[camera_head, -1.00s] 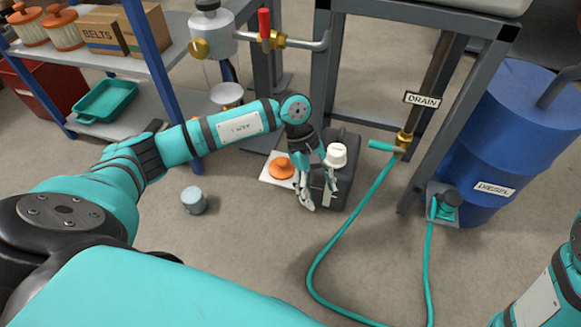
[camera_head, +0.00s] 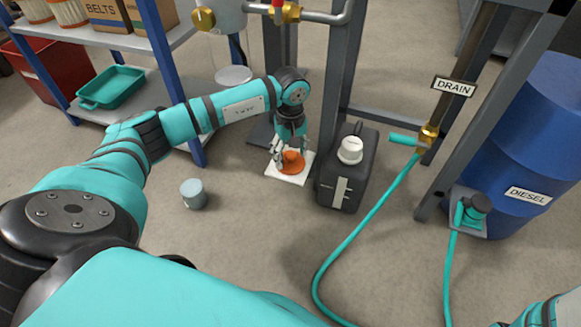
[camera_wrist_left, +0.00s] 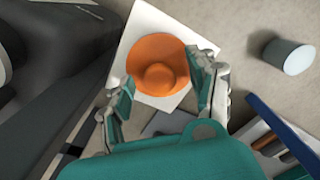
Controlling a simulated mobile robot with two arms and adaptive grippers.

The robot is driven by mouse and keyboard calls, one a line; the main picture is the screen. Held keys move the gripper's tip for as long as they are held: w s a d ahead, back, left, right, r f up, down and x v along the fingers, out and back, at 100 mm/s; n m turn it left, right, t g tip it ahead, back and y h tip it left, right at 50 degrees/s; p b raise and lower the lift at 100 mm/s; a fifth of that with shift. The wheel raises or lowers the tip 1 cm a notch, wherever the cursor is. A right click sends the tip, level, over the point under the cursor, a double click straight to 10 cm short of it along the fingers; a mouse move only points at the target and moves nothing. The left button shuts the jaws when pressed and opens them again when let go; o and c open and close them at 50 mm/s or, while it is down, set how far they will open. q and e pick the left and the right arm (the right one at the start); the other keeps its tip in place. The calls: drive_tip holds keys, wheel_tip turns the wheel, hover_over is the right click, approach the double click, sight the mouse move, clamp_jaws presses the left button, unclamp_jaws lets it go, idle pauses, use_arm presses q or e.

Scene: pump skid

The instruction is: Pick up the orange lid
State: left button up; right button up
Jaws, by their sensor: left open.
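The orange lid (camera_head: 293,163) lies on a white square sheet (camera_head: 286,179) on the floor, left of a dark canister (camera_head: 345,180). In the left wrist view the lid (camera_wrist_left: 158,66) shows as a round disc with a raised knob in its middle. My left gripper (camera_head: 288,155) is open just above the lid. In the left wrist view its two fingers (camera_wrist_left: 165,90) stand apart on either side of the lid's near part; I cannot tell whether they touch it. My right gripper is not in view.
The canister has a white cap (camera_head: 350,150). A grey cylinder (camera_head: 194,194) stands on the floor to the left. A teal hose (camera_head: 352,255) runs over the floor at right, near the blue diesel drum (camera_head: 525,150). Shelf and frame legs stand behind.

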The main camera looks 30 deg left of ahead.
use_arm(q)
drive_tip(key=shift+f, duration=0.3)
drive_tip(key=c, duration=1.1)
drive_tip(key=shift+r, duration=0.15)
